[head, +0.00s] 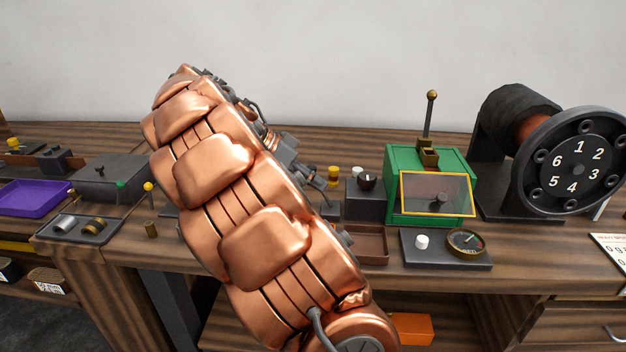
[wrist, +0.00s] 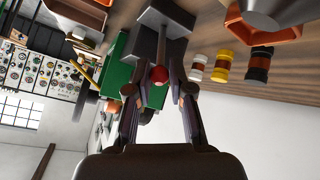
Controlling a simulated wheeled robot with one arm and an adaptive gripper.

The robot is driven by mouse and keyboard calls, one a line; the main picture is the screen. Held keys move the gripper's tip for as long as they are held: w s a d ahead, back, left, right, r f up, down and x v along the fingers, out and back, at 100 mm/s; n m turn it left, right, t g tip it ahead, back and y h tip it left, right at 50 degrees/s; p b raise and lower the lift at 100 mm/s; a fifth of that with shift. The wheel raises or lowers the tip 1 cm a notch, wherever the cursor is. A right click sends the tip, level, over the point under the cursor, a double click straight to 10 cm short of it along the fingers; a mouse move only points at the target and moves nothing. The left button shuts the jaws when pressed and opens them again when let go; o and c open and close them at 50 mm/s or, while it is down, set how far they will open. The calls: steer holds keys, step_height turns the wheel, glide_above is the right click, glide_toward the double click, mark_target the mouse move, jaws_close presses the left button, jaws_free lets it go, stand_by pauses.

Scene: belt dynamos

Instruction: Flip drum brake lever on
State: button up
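A lever with a red ball knob (wrist: 158,75) shows in the wrist view, in front of a dark grey block (wrist: 166,18). My gripper (wrist: 158,100) is open, with one finger on each side of the red knob and a gap visible between them. I cannot tell whether either finger touches it. In the head view my gripper (head: 315,178) is partly hidden behind my copper arm, and the red knob is hidden. A second upright lever with a brass ball (head: 431,97) stands on the green box (head: 388,180). No label shows which lever is the drum brake.
A black numbered wheel (head: 578,168) stands at the right. A gauge panel (head: 447,260) and brown tray (head: 370,261) lie near the front edge. A purple tray (head: 35,198) is at the left. White (wrist: 198,67), yellow (wrist: 222,66) and black (wrist: 258,66) spools stand near my gripper.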

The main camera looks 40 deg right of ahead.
steer(key=o, duration=0.4)
steer(key=shift+w+r, duration=0.1)
steer(key=v, duration=0.7)
steer(key=shift+a, duration=0.2)
stand_by(1.0)
